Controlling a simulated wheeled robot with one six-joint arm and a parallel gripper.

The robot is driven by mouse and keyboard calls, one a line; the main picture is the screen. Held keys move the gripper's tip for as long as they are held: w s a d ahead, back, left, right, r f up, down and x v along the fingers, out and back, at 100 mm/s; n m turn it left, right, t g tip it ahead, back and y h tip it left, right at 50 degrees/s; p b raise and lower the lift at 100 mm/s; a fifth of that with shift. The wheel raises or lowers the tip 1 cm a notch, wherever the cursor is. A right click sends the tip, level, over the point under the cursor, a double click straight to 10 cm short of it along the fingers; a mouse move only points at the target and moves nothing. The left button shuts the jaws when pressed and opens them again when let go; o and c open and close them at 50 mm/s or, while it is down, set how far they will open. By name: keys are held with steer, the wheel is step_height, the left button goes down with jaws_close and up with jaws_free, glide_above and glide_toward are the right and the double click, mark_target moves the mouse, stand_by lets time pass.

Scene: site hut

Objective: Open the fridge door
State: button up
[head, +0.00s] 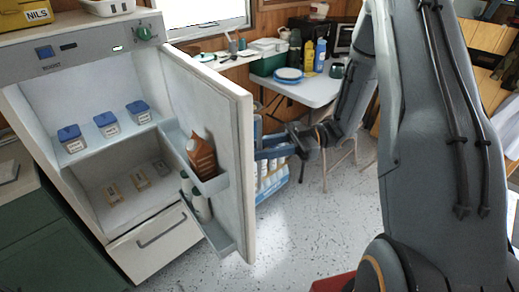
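The fridge (100,170) stands at the left with its door (215,105) swung wide open toward the right, showing the inside. Blue-lidded tubs stand on its shelf, and small boxes lie on the floor below. The door's inner racks hold a brown carton (202,158) and pale bottles (200,205). My gripper (268,147) is at the outer side of the door, just right of its free edge. The door hides the fingertips and any handle, so I cannot tell whether the gripper is open or touches the door.
A white folding table (312,90) with bottles, a green box and a blue plate stands behind the gripper. A blue pack of bottles (272,183) is on the floor behind the door. Speckled floor (300,230) is clear in front. A green cabinet (45,240) stands left of the fridge.

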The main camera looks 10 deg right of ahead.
steer(key=d+b, duration=0.2)
steer(key=d, duration=0.5)
steer(key=shift+w+d, duration=0.4)
